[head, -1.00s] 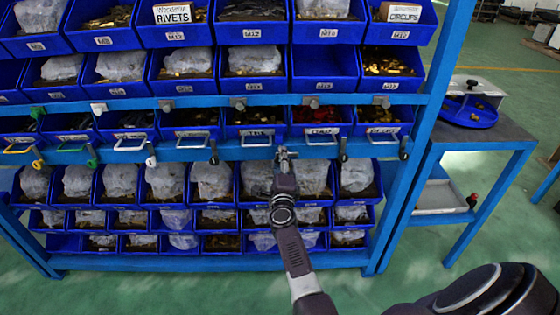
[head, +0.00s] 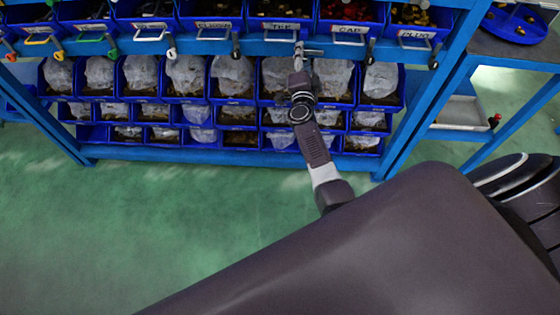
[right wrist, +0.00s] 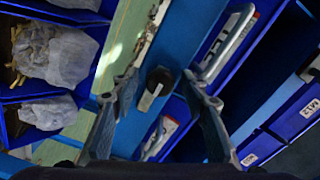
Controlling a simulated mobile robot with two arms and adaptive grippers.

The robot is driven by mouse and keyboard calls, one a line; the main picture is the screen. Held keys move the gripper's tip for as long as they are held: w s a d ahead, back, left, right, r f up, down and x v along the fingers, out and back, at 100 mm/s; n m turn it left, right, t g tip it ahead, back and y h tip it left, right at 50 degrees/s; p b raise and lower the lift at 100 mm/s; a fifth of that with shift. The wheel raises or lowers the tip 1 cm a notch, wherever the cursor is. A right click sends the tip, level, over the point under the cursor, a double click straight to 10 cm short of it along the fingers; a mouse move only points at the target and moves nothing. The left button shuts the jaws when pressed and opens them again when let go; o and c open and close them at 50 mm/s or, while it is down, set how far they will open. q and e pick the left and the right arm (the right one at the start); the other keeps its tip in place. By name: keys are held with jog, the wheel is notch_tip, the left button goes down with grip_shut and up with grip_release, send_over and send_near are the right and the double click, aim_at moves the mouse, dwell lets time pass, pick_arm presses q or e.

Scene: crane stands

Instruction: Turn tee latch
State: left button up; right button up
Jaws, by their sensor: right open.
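The tee bin (head: 281,21), blue with a white TEE label, sits in the rack's handled row, with a pale pull handle on its front. The tee latch shows in the right wrist view as a dark pivot with a light grey lever (right wrist: 150,96), mounted on the blue rail. My right gripper (head: 299,46) is at the rail just below and right of the tee label, and hides the latch in the head view. In the right wrist view the right gripper (right wrist: 159,77) is open, one finger on each side of the latch. Contact cannot be told. My left gripper is not in view.
Similar latches hang beside it, including a black one (head: 370,51) by the CAP bin (head: 347,28) and one (head: 235,47) at the left. Bins with bagged parts fill the rows below. A side table (head: 510,48) stands at the right. The green floor (head: 150,220) is clear.

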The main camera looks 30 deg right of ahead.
jog(key=n, duration=0.5)
jog(key=shift+r+n+p, duration=0.1)
jog(key=shift+n+p, duration=0.2)
jog(key=shift+p, duration=0.1)
jog(key=n, duration=0.4)
jog(key=shift+a+n, duration=0.1)
jog(key=shift+n, duration=0.2)
jog(key=p+v, duration=0.2)
jog(key=v, duration=0.6)
jog(key=s+a+f+n+g+y, duration=0.1)
jog(key=s+a+f+n+y, duration=0.1)
jog(key=f, duration=0.6)
jog(key=s+a+f+n+g+y+p, duration=0.1)
jog(key=s+a+f+n+y, duration=0.2)
jog(key=s+a+f, duration=0.3)
jog(key=s+a+f+n+g+y+p, duration=0.1)
jog(key=a+f, duration=0.5)
jog(key=f, duration=0.6)
jog(key=s+n+y, duration=0.1)
jog(key=s+y, duration=0.1)
jog(key=s, duration=0.1)
jog(key=shift+s+a+n+g+y, duration=0.2)
jog(key=shift+s+n+g+y, duration=0.1)
jog(key=shift+s+n+y, duration=0.1)
jog(key=shift+w, duration=0.1)
